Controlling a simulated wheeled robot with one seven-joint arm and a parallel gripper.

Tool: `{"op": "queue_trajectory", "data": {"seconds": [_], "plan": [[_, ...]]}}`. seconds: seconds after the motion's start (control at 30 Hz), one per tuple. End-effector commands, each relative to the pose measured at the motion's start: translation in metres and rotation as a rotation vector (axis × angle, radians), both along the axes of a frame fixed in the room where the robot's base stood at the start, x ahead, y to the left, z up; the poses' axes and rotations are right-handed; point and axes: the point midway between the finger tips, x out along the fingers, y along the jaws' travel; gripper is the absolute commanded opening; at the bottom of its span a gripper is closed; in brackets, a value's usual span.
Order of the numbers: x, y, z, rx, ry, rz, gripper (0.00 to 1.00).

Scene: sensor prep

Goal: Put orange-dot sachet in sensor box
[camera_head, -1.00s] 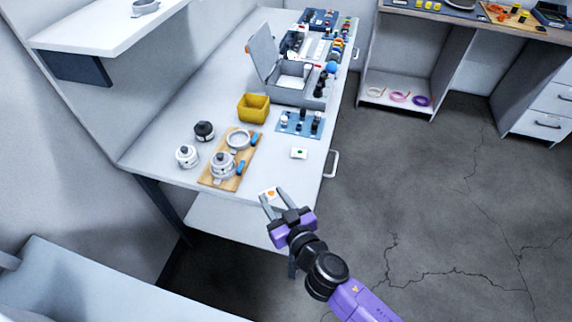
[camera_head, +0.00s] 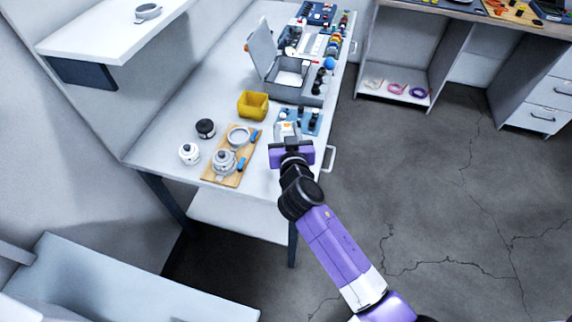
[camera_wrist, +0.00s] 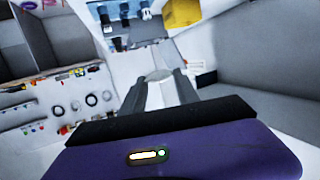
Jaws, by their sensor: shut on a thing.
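My gripper (camera_head: 288,131) is over the near right part of the table, just in front of the blue mat. It is shut on a small white sachet with an orange mark (camera_head: 289,127). In the wrist view the pale sachet (camera_wrist: 160,92) shows between the two grey fingers. The grey box with its lid raised (camera_head: 312,91), which looks like the sensor box, stands farther back on the table. It is open, with something white inside, and my gripper is apart from it. The green-dot sachet is not visible in the head view now.
A yellow bin (camera_head: 253,106) stands left of the blue mat (camera_head: 313,127), which bears small parts. A wooden board (camera_head: 237,175) with metal parts lies at the front left, with two round parts beside it. A shelf (camera_head: 110,35) overhangs the left side.

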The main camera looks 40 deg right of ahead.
Motion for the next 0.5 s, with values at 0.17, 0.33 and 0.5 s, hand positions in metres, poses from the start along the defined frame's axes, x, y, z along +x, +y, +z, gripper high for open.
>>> {"op": "queue_trajectory", "data": {"seconds": [0.17, 0.33, 0.5], "plan": [[0.000, 0.000, -0.049, -0.001, 0.006, 0.000, 0.00], [0.000, 0.000, -0.091, 0.000, 0.005, 0.002, 0.00], [0.000, 0.000, -0.120, -0.001, 0.002, 0.000, 0.00]]}}
